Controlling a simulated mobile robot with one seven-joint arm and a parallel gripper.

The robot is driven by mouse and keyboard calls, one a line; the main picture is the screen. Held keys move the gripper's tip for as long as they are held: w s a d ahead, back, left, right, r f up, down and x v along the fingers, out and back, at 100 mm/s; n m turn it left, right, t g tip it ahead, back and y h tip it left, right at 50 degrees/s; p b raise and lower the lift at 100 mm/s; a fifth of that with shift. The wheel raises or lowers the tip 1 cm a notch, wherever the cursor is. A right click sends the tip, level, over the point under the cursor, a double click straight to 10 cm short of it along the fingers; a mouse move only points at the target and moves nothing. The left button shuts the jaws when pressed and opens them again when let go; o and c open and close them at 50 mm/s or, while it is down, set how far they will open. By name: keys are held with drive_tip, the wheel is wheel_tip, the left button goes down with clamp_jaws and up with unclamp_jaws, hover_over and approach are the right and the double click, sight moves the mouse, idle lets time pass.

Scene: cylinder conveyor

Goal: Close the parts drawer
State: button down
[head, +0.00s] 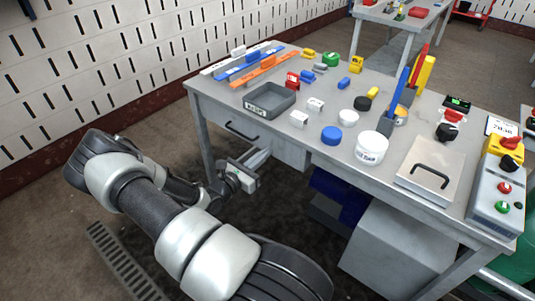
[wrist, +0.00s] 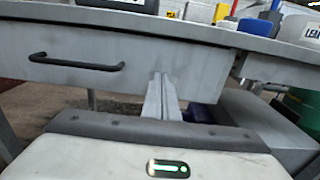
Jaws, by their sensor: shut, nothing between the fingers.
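The parts drawer (head: 241,131) is a grey front with a dark bar handle under the left part of the workbench. It also fills the upper middle of the wrist view (wrist: 190,75), with its handle (wrist: 76,64) at the left. The front sits close beneath the tabletop edge; I cannot tell whether a small gap remains behind it. My gripper (head: 264,154) is shut and empty, at the drawer front to the right of the handle. In the wrist view its closed fingers (wrist: 161,82) point at the lower part of the front; contact cannot be made out.
The workbench top (head: 235,117) carries a dark tray (head: 270,100), a white tub (head: 372,148), a blue cap (head: 331,135) and several small parts. A grey cabinet (head: 395,250) and a blue bin (head: 340,195) stand beneath. The floor left of my arm is mostly clear.

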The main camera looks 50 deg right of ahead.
drive_tip(key=a+p, duration=0.1)
drive_tip(key=a, duration=1.1)
drive_tip(key=shift+s+a+p, duration=0.2)
drive_tip(key=shift+p, duration=0.15)
drive_tip(key=s+a+r+m+t+y, duration=0.2)
drive_tip(key=s+a+r+m+y, duration=0.3)
drive_tip(key=a+r, duration=0.5)
drive_tip(key=s+a+r+m+t+y, duration=0.1)
drive_tip(key=s+a+r+m+y, duration=0.2)
drive_tip(key=a+r+m+y, duration=0.7)
drive_tip(key=s+a+r+m+t+y, duration=0.2)
drive_tip(key=s+a+r+m+y, duration=0.15)
drive_tip(key=a+r, duration=0.7)
wheel_tip(320, 180, up, 24)
drive_tip(key=d+p, duration=0.2)
drive_tip(key=p, duration=1.9)
drive_tip(key=shift+s+d+p, duration=0.25)
drive_tip(key=shift+d+p, duration=0.05)
drive_tip(key=shift+p, duration=0.1)
drive_tip(key=shift+d+h, duration=0.1)
drive_tip(key=shift+h, duration=0.15)
